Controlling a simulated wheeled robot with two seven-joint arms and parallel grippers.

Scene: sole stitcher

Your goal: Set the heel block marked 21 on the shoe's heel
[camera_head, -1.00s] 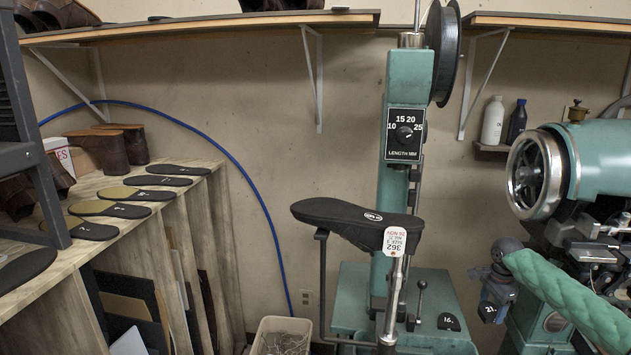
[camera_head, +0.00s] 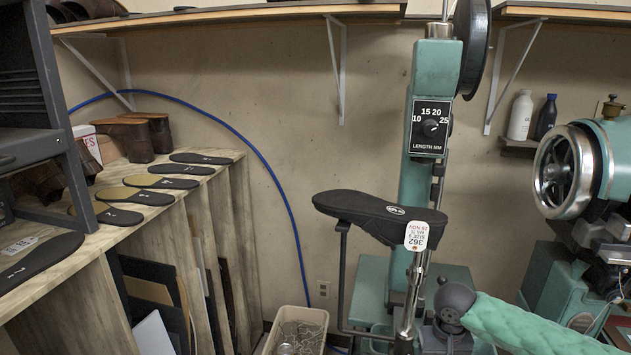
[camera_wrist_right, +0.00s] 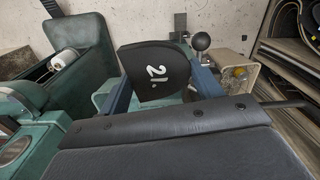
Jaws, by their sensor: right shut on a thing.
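The shoe (camera_head: 365,212) is black and rests sole up on the metal post of the green machine, with a white tag marked 362 hanging at its right end. My right gripper (camera_head: 450,338) is below and right of that end, apart from it, at the bottom of the head view. In the right wrist view, its blue fingers (camera_wrist_right: 160,92) are shut on the black heel block (camera_wrist_right: 158,72), whose face shows a white 21. The block is hard to make out in the head view. My left gripper is not in view.
The green machine column (camera_head: 428,130) with a stitch-length dial stands behind the shoe. A bench (camera_head: 200,185) with several soles is at left, a bin (camera_head: 298,325) on the floor. A machine with a handwheel (camera_head: 565,172) is at right. The space above the shoe is open.

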